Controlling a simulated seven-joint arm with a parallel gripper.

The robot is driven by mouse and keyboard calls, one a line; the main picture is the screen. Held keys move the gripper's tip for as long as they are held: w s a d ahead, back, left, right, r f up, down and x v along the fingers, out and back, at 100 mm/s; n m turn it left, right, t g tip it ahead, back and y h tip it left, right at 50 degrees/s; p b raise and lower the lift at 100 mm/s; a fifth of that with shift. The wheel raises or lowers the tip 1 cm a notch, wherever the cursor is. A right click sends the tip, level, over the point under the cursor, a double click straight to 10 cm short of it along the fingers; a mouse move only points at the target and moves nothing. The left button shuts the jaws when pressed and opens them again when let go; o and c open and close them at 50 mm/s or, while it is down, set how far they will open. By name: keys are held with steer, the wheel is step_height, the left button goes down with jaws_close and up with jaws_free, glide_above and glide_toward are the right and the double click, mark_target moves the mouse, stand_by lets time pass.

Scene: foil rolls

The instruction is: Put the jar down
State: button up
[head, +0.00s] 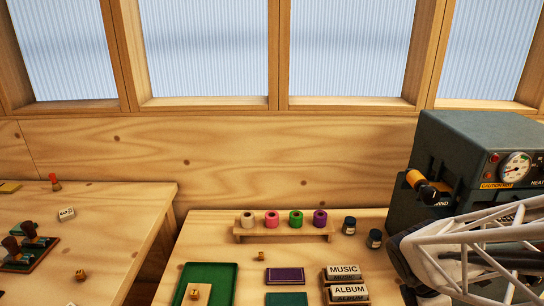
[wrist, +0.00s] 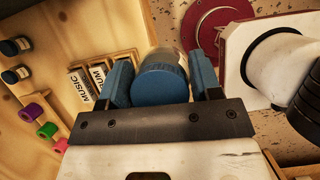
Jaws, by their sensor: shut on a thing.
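A jar with a blue lid (wrist: 160,85) is held between the two blue fingers of my gripper (wrist: 162,82) in the wrist view. The lid faces the camera, and a pale part of the jar shows just beyond it. What lies directly under the jar is hidden, so I cannot tell its height. The head view does not clearly show the held jar or the fingertips.
Two small dark jars (head: 349,225) stand beside a rack of colored rolls (head: 285,235). MUSIC and ALBUM blocks (head: 345,273) lie in front. A dark machine with a gauge (head: 470,160) stands at right. A red round thing (wrist: 212,28) lies beyond the jar.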

step_height(320, 180, up, 6)
steer(key=shift+w+f, duration=0.1)
steer(key=shift+f, duration=0.05)
steer(key=w+a+r+n+t, duration=0.1)
steer(key=w+a+r+n, duration=0.15)
steer(key=w+a, duration=1)
steer(key=w+a+r+n+t, duration=0.2)
steer(key=w+a+n, duration=0.2)
steer(key=w+a, duration=0.85)
steer(key=w+a+n+y, duration=0.1)
steer(key=w+a+n, duration=0.1)
steer(key=a, duration=1.5)
steer(key=s+a+f+n+t+y, duration=0.1)
steer(key=s+a+n, duration=0.15)
steer(key=a, duration=1.25)
steer(key=s+a+n, duration=0.2)
steer(key=s+a, duration=0.1)
steer(key=a, duration=1.3)
steer(key=s+a+f+n+y, duration=0.1)
steer(key=s+a+f+n, duration=0.1)
steer(key=s+a, duration=0.8)
steer(key=s+a+f+n+y, duration=0.15)
steer(key=s+a, duration=0.45)
steer(key=a, duration=0.8)
steer(key=shift+t+h, duration=0.3)
steer(key=shift+h, duration=0.05)
steer(key=f, duration=0.5)
steer(key=shift+s+a+f, duration=0.15)
steer(key=shift+s, duration=0.15)
steer(key=shift+f, duration=0.1)
